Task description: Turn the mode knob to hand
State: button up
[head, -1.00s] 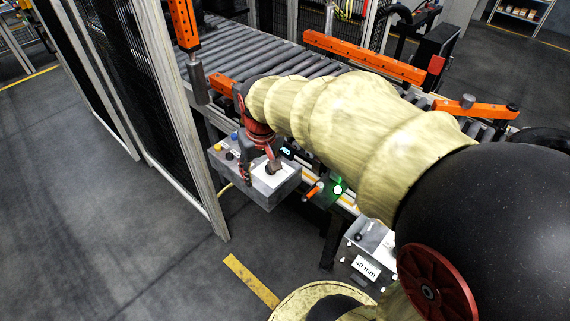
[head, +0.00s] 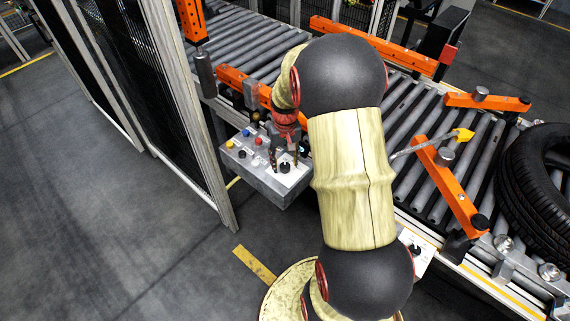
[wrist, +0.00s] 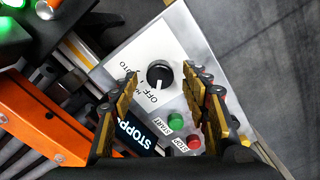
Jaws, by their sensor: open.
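The mode knob (wrist: 160,73) is black and round with a white pointer line, on a white plate (wrist: 130,52) of the grey control box. In the wrist view its pointer faces the printed OFF. My gripper (wrist: 161,78) is open, one finger on each side of the knob, with gaps visible. In the head view the knob (head: 285,167) shows just below the fingertips of my gripper (head: 284,160). I cannot tell the exact height gap.
The control box also carries a green button (wrist: 176,121), a red button (wrist: 194,142) and a display (wrist: 135,137) reading "STOPP". An orange rail (wrist: 40,118) lies close beside it.

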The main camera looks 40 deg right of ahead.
jog(key=shift+f, duration=0.55)
jog(key=c, duration=1.1)
jog(key=shift+c, duration=0.2)
